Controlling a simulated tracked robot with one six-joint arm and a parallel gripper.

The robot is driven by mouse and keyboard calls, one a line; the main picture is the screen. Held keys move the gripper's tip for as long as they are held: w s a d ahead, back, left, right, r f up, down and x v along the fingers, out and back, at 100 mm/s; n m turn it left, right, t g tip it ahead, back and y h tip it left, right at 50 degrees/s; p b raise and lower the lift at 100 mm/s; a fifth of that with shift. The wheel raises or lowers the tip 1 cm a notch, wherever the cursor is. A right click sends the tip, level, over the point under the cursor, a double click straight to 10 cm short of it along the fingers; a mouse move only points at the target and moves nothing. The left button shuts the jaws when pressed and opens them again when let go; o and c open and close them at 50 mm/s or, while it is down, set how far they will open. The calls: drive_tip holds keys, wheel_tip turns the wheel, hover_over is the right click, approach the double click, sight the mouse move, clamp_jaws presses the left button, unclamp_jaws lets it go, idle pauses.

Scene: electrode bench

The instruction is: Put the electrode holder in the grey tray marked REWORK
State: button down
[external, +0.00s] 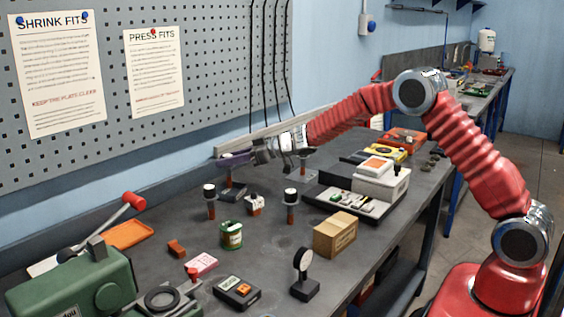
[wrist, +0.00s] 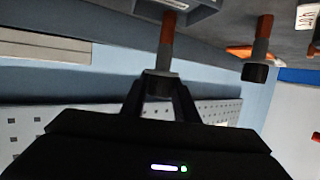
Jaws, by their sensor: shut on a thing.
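In the external view my gripper (external: 232,161) is at the back of the bench, near the wall. It is shut on an electrode holder (external: 228,178), whose red-brown shank hangs down over a small dark grey tray (external: 237,193). In the wrist view the gripper (wrist: 160,92) has the holder's dark end between its fingers. The brown shank (wrist: 167,32) runs toward the grey tray (wrist: 203,17) at the top edge. I cannot tell whether the shank touches the tray. A second grey tray (external: 287,178) lies to the right. No REWORK marking is readable.
Two similar holders stand upright in front, one left (external: 211,207) and one right (external: 291,210). Another dark-topped holder (external: 303,164) is by the second tray.

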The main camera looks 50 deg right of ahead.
sight(228, 169)
drive_tip(key=shift+f, duration=1.6)
drive_tip(key=c, duration=1.4)
unclamp_jaws()
drive_tip(key=shift+f, duration=0.1)
drive_tip(key=v, duration=1.2)
